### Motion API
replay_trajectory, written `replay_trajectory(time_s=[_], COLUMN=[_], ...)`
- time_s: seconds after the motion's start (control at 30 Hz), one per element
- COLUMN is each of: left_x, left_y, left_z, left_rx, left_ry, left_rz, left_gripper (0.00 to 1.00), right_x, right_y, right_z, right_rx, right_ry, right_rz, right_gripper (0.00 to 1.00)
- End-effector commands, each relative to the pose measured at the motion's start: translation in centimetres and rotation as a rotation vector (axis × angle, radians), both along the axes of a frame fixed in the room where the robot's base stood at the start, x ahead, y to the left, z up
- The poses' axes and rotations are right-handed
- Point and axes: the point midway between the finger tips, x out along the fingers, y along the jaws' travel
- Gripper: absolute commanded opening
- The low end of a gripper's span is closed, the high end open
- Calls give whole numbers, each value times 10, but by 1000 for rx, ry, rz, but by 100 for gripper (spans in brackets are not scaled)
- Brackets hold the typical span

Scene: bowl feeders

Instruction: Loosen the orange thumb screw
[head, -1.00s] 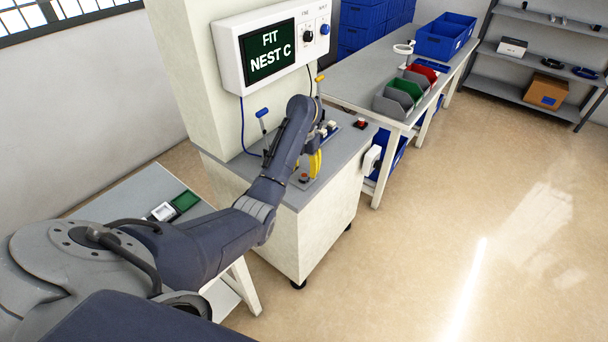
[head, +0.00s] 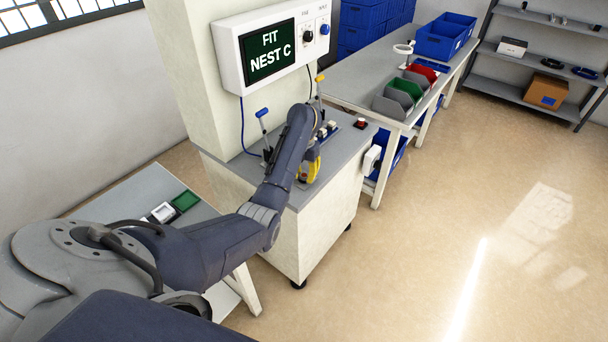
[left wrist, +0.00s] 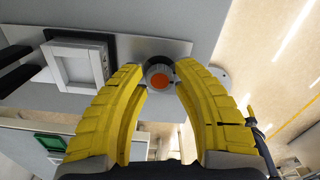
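The orange thumb screw (left wrist: 159,81) shows in the left wrist view as a dark round knob with an orange centre, on a light metal plate (left wrist: 125,46). My left gripper (left wrist: 161,76) has its yellow fingertips on either side of the knob, very close to it. I cannot tell whether they touch it. In the head view my left gripper (head: 310,170) is low over the grey top of the cabinet (head: 345,160), and my arm hides the screw there. My right gripper is not in view.
A white square frame (left wrist: 77,63) on a dark block stands beside the knob. A screen (head: 270,50) reading "FIT NEST C" hangs above the cabinet. Blue and yellow levers (head: 262,113) and a red button (head: 361,123) are nearby. A side table holds a green piece (head: 185,201).

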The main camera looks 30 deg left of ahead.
Motion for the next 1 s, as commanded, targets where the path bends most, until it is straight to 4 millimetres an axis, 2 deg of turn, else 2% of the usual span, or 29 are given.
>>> replay_trajectory(time_s=[0.03, 0.2, 0.23, 0.67, 1.0], left_x=[0, 0, 0, 0, 0], left_y=[0, 0, 0, -1, -2], left_z=[0, 0, 0, 0, 0], left_rx=[0, 0, 0, -2, -4], left_ry=[0, 0, 0, 0, 0], left_rz=[0, 0, 0, 63, 334], left_gripper=[21, 1, 0, 0, 0], right_x=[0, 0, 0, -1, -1], right_y=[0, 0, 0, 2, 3], right_z=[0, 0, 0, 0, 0], right_rx=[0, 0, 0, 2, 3], right_ry=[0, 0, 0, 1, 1], right_rz=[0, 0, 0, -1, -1], right_gripper=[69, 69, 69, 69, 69])
